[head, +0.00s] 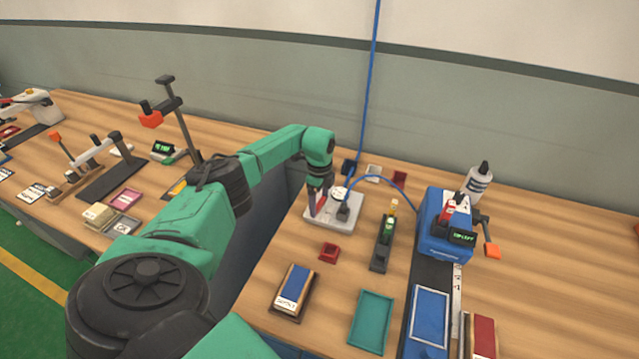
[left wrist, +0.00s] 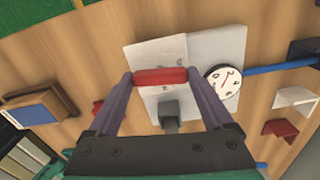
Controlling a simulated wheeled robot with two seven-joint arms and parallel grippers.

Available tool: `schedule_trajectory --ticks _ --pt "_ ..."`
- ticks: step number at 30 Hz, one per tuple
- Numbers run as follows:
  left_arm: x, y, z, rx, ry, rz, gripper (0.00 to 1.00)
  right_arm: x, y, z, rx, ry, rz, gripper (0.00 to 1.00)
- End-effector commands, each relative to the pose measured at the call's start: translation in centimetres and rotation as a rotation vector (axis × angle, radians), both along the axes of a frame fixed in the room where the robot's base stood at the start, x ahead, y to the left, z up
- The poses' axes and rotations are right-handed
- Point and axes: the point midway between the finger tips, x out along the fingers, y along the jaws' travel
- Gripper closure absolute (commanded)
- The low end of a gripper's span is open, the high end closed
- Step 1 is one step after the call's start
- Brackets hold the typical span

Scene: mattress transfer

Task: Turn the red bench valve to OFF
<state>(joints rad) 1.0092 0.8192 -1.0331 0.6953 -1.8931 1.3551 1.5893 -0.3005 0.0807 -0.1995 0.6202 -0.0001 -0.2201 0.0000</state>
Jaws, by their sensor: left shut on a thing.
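The red valve handle (head: 322,203) stands on a pale grey base plate (head: 346,226) on the right-hand bench. My left gripper (head: 319,197) reaches down over it from the far side of my arm. In the left wrist view the red handle (left wrist: 160,77) lies crosswise between both fingertips, and the gripper (left wrist: 161,80) is shut on it. A round white gauge (left wrist: 223,80) sits on the plate beside the right finger. A dark grey fitting (left wrist: 170,112) is just below the handle. No OFF marking is readable. My right gripper is not in view.
A blue hose (head: 368,90) hangs down to the plate area. A small red tray (head: 329,253), a black-and-green device (head: 384,245) and a blue machine (head: 444,222) stand nearby. A gap separates this bench from the left one. Bare wood lies at far right.

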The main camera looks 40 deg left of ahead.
Motion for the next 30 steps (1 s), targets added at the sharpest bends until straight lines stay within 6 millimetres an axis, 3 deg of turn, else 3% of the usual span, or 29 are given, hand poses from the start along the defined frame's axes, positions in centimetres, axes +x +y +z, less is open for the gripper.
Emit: schedule_trajectory --ticks 9,24,25,26,30 --pt "0.27 0.13 0.42 0.000 -0.010 0.124 0.71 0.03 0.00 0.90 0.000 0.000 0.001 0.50" --pt "0.31 0.14 0.39 0.000 -0.011 0.147 0.71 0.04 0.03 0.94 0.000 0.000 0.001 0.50" --pt "0.31 0.14 0.39 0.000 -0.011 0.147 0.11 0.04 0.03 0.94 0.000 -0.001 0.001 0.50" --pt "0.32 0.14 0.40 0.000 -0.011 0.147 0.00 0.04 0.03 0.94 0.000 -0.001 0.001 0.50" --pt "0.22 0.09 0.28 0.000 -0.008 0.145 0.00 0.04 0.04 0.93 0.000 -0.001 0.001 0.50"
